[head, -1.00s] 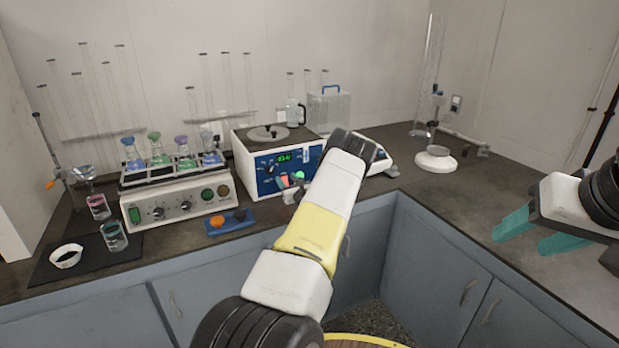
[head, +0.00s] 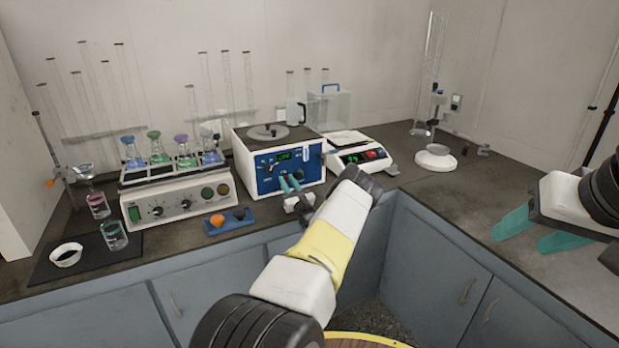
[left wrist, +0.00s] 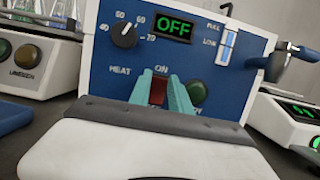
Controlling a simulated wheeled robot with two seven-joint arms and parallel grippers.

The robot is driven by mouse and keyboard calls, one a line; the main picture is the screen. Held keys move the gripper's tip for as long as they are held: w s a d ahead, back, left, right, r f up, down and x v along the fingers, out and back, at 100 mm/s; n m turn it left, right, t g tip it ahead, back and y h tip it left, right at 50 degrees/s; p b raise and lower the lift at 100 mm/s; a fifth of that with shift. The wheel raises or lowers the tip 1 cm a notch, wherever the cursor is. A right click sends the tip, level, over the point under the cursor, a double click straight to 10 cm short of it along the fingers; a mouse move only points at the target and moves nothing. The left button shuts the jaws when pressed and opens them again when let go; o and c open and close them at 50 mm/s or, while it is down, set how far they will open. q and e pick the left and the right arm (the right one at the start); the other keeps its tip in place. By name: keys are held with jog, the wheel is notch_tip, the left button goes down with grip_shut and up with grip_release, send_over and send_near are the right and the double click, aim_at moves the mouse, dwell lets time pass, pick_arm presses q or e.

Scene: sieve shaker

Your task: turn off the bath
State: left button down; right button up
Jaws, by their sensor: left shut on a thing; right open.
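The bath (head: 312,176) is a white box with a blue front panel, standing on the back bench. In the left wrist view its panel (left wrist: 108,70) shows a dial (left wrist: 123,36), a green display (left wrist: 172,27) reading OFF, and a dark green lamp (left wrist: 197,92). A red switch (left wrist: 158,92) sits under the word ON. My left gripper (head: 290,184) is at the panel; its teal fingers (left wrist: 160,98) are shut on the red switch, one on each side. My right gripper (head: 526,232) is open and empty over the right bench, far from the bath.
A balance (head: 358,155) is close on the right. Glass beakers (head: 114,236) stand at far left. The right bench is mostly clear.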

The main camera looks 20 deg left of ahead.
pick_arm(q)
jog(key=c, duration=1.2)
grip_release()
jog(key=shift+v, duration=3.95)
